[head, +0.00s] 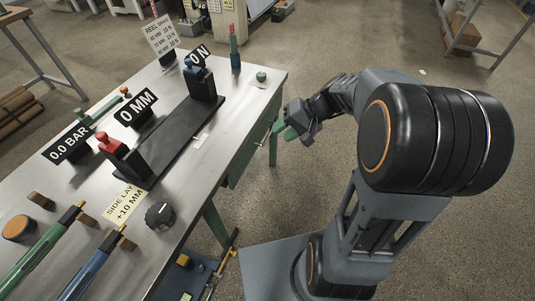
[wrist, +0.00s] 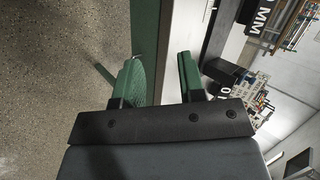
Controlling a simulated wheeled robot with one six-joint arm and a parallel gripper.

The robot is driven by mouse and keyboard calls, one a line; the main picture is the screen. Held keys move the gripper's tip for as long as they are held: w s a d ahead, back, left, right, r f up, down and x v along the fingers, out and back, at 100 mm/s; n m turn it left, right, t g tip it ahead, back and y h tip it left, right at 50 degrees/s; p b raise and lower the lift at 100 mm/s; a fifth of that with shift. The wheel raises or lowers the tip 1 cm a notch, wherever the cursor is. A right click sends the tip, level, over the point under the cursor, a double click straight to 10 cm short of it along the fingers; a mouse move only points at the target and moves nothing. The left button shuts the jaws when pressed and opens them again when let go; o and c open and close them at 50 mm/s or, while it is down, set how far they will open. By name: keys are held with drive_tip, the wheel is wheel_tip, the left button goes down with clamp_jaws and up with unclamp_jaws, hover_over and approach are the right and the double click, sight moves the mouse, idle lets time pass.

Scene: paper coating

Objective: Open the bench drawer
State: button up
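The bench (head: 160,125) has a bare metal top and a green frame. A green panel (head: 246,152) under its right edge looks like the drawer front; no opened gap shows there. My gripper (head: 285,133) is just off the bench's right side, near the far corner, pointing toward the bench. In the wrist view my gripper (wrist: 158,75) is open, with its two green fingers apart and nothing clearly between them. The green panel (wrist: 145,35) and the bench's metal edge (wrist: 178,40) lie beyond the fingers. I cannot make out a drawer handle.
On the bench top stand a black rail (head: 165,150) with red and blue blocks, display signs (head: 137,108), a black knob (head: 160,215) and green and blue bars (head: 40,255). A trolley-like frame (head: 470,35) stands at far right. The floor right of the bench is mostly clear.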

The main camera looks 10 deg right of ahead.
drive_tip(key=w+d+f+m+t+y+b, duration=0.1)
drive_tip(key=w+d+f+t+y+b, duration=0.1)
drive_tip(key=w+f+b, duration=0.35)
drive_tip(key=w+d+f+m+t+y+b, duration=0.1)
drive_tip(key=w+d+f+b, duration=0.15)
drive_tip(key=f, duration=0.55)
drive_tip(key=m+t+y+b, duration=0.1)
drive_tip(key=m+t+b, duration=0.1)
drive_tip(key=t+b, duration=0.25)
approach(268, 136)
drive_tip(key=b+x, duration=0.1)
drive_tip(key=x, duration=0.2)
drive_tip(key=b+x, duration=0.1)
drive_tip(key=x, duration=0.3)
drive_tip(key=b+x, duration=0.1)
drive_tip(key=x, duration=0.2)
drive_tip(key=shift+a+f, duration=0.15)
drive_tip(key=shift+f, duration=0.15)
drive_tip(key=shift+c, duration=0.2)
clamp_jaws()
